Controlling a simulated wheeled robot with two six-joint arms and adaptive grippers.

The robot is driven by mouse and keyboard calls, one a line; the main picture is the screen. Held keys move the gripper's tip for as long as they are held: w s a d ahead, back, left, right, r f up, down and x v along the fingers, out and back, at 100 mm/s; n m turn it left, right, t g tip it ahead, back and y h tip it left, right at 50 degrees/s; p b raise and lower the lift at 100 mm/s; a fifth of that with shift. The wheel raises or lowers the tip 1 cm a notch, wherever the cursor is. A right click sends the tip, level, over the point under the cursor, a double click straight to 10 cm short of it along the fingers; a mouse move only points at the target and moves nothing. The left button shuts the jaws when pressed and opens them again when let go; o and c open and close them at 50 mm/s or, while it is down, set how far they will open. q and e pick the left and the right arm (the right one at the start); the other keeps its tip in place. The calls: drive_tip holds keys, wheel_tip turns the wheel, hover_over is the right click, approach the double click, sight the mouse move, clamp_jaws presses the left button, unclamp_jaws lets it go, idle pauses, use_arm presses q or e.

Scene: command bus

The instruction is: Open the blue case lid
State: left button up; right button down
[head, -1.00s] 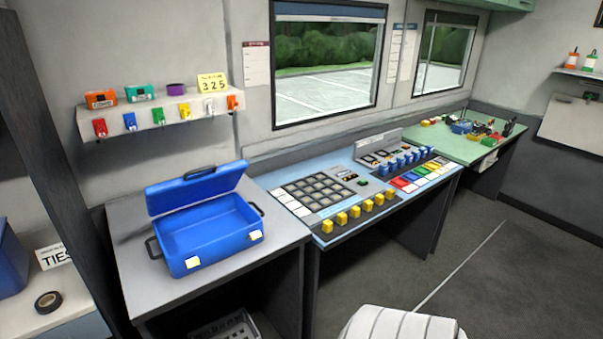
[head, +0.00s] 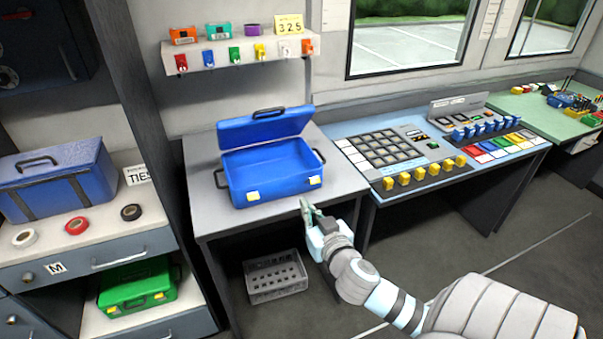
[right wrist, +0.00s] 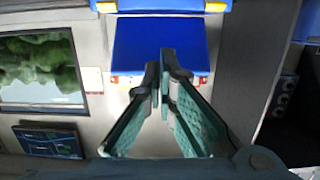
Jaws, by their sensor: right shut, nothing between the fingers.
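A blue case (head: 270,178) with two yellow latches and dark side handles stands on the grey table. Its lid (head: 265,127) is raised and tilted back at the rear, with a dark handle on its top edge, and the inside shows empty. My right gripper (head: 306,203) is in front of the case near its right front corner, apart from the lid, shut and empty. In the right wrist view the shut fingers (right wrist: 163,62) show against the blue case (right wrist: 155,45). My left gripper is not in view.
Another blue case (head: 60,178), shut, sits on the left cabinet beside tape rolls (head: 76,226). A green case (head: 138,290) is below. A control console (head: 400,160) adjoins the table on the right. A grey crate (head: 275,278) stands under the table.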

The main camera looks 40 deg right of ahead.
use_arm(q)
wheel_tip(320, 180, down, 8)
drive_tip(key=b, duration=0.8)
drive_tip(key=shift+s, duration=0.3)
use_arm(e)
drive_tip(key=r+x, duration=0.1)
drive_tip(key=x, duration=1.2)
drive_tip(key=r+x, duration=0.2)
drive_tip(key=x, duration=1.1)
drive_tip(key=shift+w+r, duration=0.2)
drive_tip(key=shift+w, duration=0.05)
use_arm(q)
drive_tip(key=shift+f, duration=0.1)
use_arm(e)
drive_tip(key=shift+a, duration=0.15)
